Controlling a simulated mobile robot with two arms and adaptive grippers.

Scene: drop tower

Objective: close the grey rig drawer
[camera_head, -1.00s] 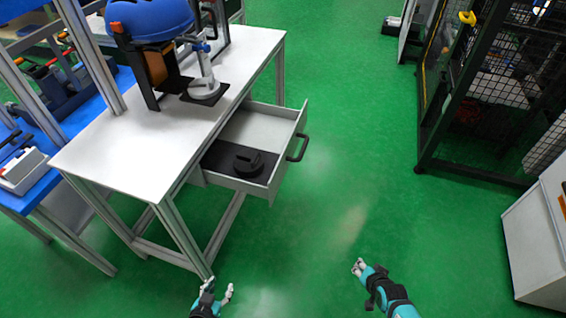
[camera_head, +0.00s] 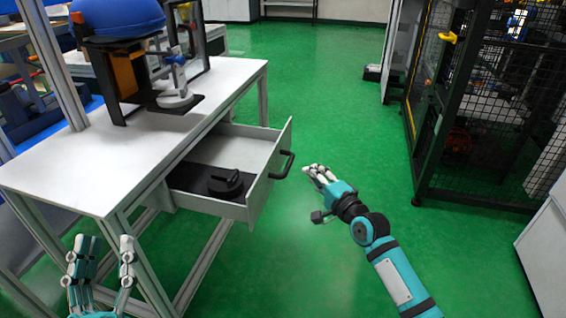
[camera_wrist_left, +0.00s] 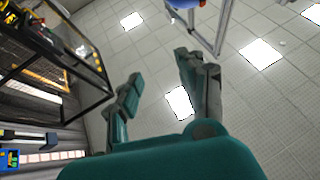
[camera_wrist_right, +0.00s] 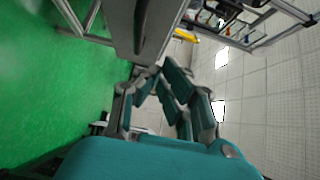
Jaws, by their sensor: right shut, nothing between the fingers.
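The grey rig drawer (camera_head: 235,205) hangs open under the white-topped table (camera_head: 150,135), pulled out to the right. Its dark handle (camera_head: 284,165) is on the front panel. A black round object (camera_head: 226,183) lies inside the drawer. My right gripper (camera_head: 318,174) is shut and empty, just right of the handle and apart from it in the head view. The right wrist view also shows its fingers (camera_wrist_right: 160,95) closed together, with a grey panel beyond. My left gripper (camera_head: 102,248) is open and empty in front of the table; its spread fingers show in the left wrist view (camera_wrist_left: 155,85).
A blue-topped device (camera_head: 118,20) and a grey stand (camera_head: 176,85) are on the table. A black mesh cage (camera_head: 480,110) stands at the right, with a white cabinet (camera_head: 545,245) nearer. Green floor between them is clear.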

